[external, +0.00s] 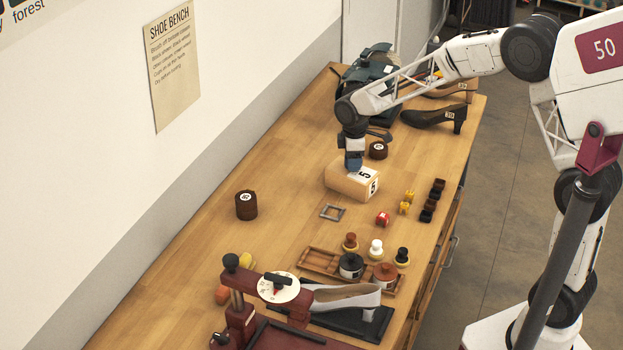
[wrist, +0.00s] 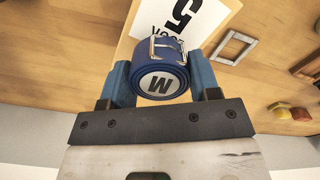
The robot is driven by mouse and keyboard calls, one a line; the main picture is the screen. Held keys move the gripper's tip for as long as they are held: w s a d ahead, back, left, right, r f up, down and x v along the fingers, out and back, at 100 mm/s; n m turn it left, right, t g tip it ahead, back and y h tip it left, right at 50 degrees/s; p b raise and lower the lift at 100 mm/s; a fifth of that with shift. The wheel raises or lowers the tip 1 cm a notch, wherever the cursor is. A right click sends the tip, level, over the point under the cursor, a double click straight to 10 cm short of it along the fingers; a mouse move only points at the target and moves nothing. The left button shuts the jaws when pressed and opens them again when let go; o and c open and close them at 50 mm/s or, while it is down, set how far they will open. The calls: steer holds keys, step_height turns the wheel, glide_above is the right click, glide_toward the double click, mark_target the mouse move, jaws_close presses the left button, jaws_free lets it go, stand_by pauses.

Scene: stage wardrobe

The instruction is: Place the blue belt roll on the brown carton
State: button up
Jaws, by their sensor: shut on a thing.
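The blue belt roll (wrist: 160,78) has a silver buckle and a white disc marked W. It sits between the fingers of my gripper (wrist: 163,88) in the wrist view. My gripper (external: 354,164) is shut on it, over the carton in the external view. The brown carton (external: 345,183) is a light tan box marked 5, standing on the bench. It also shows beyond the roll in the wrist view (wrist: 124,42). The roll is very close to the carton's top; I cannot tell if they touch. The fingers mostly hide the roll in the external view.
A dark brown roll (external: 246,206) stands to the left, another (external: 377,151) just behind the carton. A grey square frame (external: 332,212) lies in front. A wooden tray (external: 318,266) and a shoe press (external: 240,300) are nearer.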

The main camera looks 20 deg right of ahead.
steer(key=shift+f, duration=0.7)
steer(key=shift+f, duration=0.15)
steer(key=o, duration=1)
steer(key=shift+c, duration=0.2)
steer(key=shift+r, duration=6.15)
